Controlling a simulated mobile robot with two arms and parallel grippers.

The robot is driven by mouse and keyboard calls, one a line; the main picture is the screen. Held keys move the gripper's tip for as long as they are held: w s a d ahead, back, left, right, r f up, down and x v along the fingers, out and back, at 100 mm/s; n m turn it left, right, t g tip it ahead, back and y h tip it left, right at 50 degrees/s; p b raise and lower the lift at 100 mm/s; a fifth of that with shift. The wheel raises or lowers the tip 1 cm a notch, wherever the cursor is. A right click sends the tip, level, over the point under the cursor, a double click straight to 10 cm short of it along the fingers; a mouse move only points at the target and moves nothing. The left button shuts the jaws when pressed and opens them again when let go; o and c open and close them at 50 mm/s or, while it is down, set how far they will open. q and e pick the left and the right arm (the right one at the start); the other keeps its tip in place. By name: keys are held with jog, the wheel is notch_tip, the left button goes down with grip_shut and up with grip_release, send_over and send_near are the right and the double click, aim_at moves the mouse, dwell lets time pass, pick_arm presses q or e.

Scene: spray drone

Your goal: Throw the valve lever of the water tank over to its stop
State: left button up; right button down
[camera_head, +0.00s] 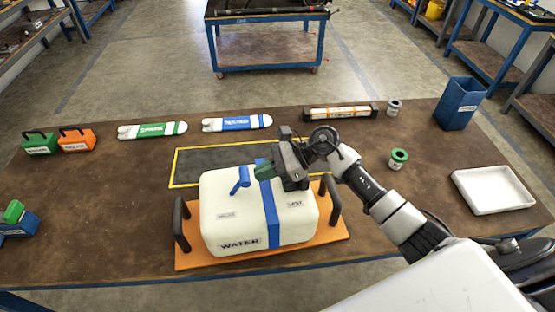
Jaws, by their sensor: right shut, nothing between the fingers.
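The water tank (222,218) is a white box with a blue band and the word WATER on its front. It sits on an orange base plate (330,241) with dark handles at both sides. A blue valve lever (240,181) stands tilted on top of the tank, left of the blue band. My right gripper (266,173) is shut and empty, over the top of the tank just right of the lever. A small gap seems to lie between them; contact is hard to judge. My left gripper is out of view.
A yellow-edged dark mat (200,165) lies behind the tank. A white tray (493,190), a blue bin (460,103) and a green-topped spool (398,158) are at the right. The table's left middle is clear.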

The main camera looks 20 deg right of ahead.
jog(key=shift+a+f, duration=0.15)
jog(key=shift+a, duration=0.1)
